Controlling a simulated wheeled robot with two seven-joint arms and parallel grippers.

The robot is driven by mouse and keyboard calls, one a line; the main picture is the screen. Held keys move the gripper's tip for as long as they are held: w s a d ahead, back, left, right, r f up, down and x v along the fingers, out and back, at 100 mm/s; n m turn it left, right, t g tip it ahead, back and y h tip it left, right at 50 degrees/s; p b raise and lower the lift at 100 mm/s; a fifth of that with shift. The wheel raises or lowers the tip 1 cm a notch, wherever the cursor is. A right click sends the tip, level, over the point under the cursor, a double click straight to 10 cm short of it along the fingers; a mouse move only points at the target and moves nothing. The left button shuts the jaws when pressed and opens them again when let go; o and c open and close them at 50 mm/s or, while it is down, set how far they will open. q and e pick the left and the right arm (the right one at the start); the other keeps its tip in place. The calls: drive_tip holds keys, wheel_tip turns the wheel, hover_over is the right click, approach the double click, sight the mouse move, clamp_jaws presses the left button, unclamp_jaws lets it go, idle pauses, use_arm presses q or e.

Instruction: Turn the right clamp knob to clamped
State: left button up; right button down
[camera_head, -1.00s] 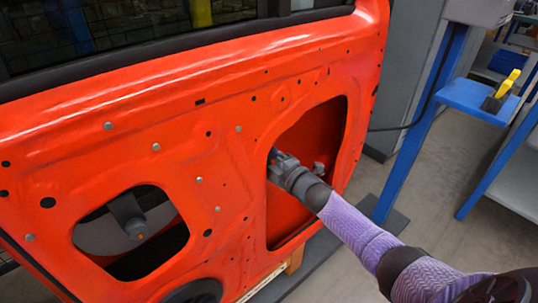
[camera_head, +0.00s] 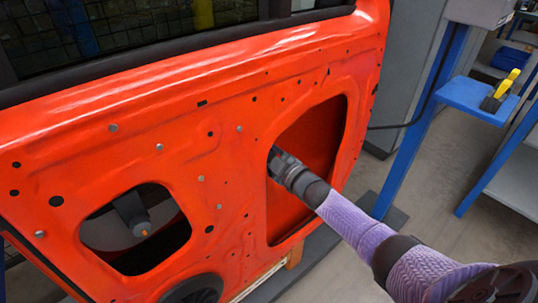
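A red-orange car door (camera_head: 230,120) with two openings fills the left and middle of the view. My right arm comes in from the lower right in a purple sleeve and reaches into the right opening. My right gripper (camera_head: 279,160) is at the left edge of that opening; its fingers are small and dark, and I cannot tell how far apart they are. The right clamp knob is not clearly visible; the gripper and wrist cover that area. Another knob (camera_head: 141,227), grey and round, shows in the left opening, apart from my gripper. My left gripper is out of view.
A blue stand (camera_head: 470,97) with a yellow and black tool (camera_head: 500,90) on its shelf is at the right. A grey cabinet (camera_head: 408,70) stands behind the door. Grey floor is open at the lower right.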

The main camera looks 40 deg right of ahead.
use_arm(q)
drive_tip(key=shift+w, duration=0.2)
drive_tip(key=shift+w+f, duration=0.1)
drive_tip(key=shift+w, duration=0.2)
use_arm(e)
drive_tip(key=shift+c, duration=0.7)
unclamp_jaws()
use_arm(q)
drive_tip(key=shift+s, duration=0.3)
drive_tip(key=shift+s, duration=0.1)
use_arm(e)
drive_tip(key=shift+s+r+p, duration=0.1)
drive_tip(key=shift+s+p, duration=0.25)
use_arm(q)
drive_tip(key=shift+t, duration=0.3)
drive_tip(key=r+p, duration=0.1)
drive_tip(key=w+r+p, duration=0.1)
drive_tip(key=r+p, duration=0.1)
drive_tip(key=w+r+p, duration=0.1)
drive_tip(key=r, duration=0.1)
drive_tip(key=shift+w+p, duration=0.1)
drive_tip(key=shift+p, duration=0.2)
use_arm(e)
drive_tip(key=s, duration=0.9)
drive_tip(key=shift+s+d, duration=0.15)
drive_tip(key=shift+d, duration=0.25)
